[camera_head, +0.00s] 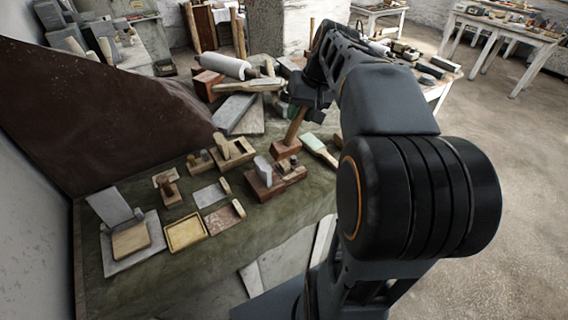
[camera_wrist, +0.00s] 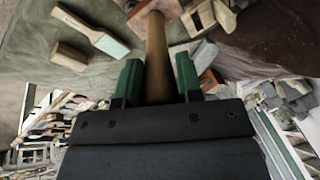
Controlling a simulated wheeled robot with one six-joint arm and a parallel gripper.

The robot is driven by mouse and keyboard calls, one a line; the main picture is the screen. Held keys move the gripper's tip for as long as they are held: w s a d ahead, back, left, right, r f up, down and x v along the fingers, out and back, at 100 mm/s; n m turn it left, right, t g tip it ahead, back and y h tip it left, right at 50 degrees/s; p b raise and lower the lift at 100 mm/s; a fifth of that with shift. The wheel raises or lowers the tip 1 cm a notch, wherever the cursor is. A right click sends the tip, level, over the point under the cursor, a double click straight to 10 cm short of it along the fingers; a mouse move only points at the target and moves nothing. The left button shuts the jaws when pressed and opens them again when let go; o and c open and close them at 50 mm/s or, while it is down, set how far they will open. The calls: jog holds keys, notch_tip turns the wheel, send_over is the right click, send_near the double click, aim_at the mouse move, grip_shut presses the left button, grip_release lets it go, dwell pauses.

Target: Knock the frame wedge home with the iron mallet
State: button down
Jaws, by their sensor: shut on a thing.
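My gripper (camera_head: 301,108) is shut on the wooden handle of a mallet; the handle (camera_wrist: 156,58) stands between the two green fingers in the wrist view. The mallet's reddish-brown head (camera_head: 286,149) is at the handle's lower end, low over the green-covered table; I cannot tell whether it touches it. A wooden frame-like block (camera_head: 233,153) with an upright pale piece (camera_head: 222,142) lies left of the head. I cannot tell for sure whether that piece is the frame wedge. A reddish block with a grey upright piece (camera_head: 263,170) stands just left and nearer.
A green-faced float (camera_head: 320,148) lies close right of the mallet head and also shows in the wrist view (camera_wrist: 110,44). Shallow trays (camera_head: 186,233) and flat plates fill the table's left. A white roller (camera_head: 222,65) and boards lie behind. The near right table area is bare.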

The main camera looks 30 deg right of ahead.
notch_tip(320, 180, down, 4)
jog(key=b, duration=0.3)
jog(key=shift+f, duration=0.2)
jog(key=shift+r+p, duration=1.7)
jog(key=shift+r, duration=0.55)
notch_tip(320, 180, up, 5)
jog(key=p, duration=0.4)
jog(key=shift+w+a, duration=0.1)
